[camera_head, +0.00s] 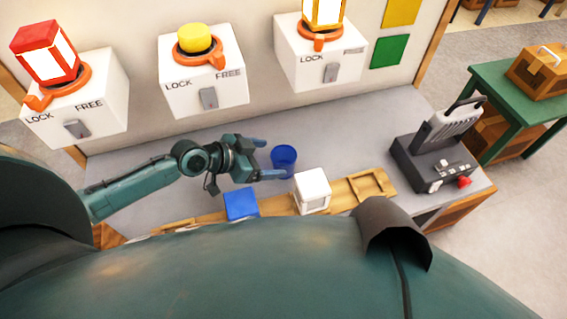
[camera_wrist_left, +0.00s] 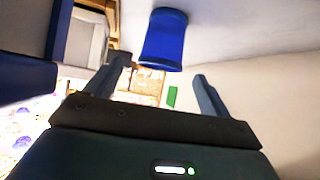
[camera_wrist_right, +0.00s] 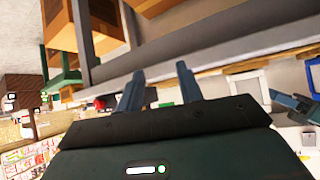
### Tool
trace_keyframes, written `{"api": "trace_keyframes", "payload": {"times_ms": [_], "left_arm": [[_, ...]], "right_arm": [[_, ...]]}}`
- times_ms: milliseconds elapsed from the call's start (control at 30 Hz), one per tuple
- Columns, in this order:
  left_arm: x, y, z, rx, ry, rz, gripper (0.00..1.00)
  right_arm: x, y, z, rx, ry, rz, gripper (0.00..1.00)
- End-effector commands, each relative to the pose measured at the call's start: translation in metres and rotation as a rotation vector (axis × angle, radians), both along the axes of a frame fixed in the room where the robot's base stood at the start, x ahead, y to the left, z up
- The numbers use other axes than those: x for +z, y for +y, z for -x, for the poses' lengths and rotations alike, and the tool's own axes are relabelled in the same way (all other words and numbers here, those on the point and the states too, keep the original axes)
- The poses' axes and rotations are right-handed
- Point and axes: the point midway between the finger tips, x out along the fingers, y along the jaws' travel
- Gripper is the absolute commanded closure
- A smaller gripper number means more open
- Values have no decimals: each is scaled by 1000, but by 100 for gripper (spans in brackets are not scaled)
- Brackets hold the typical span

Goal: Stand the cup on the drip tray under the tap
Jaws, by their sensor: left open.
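A blue cup (camera_head: 284,164) stands upright on the grey worktop, its open rim facing up. My left gripper (camera_head: 268,158) is open, its fingers pointing right toward the cup; the lower finger overlaps the cup's lower edge in the head view. In the left wrist view the blue cup (camera_wrist_left: 163,42) appears just beyond and between the fingertips of my left gripper (camera_wrist_left: 160,75), with nothing held. My right gripper (camera_wrist_right: 158,82) shows only in its wrist view, fingers apart and empty. I cannot clearly make out a tap or drip tray.
A dark machine (camera_head: 430,172) with a lever and red knob stands at the worktop's right end. White lamp boxes (camera_head: 203,83) line the back wall.

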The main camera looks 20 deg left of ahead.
Motion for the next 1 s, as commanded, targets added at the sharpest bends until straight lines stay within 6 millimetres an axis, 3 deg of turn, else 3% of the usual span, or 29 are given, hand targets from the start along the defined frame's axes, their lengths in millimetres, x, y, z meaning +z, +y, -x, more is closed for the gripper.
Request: {"api": "trace_keyframes", "payload": {"times_ms": [433,833,1000], "left_arm": [[-37,-27,-28,0,0,2,18],[-42,-36,-37,-1,0,-1,18],[-42,-35,-37,0,1,-1,31]], "right_arm": [[-12,3,-4,-8,-28,-21,64],[-5,8,-5,10,-49,-28,64],[-6,7,-4,14,-49,-23,64]]}}
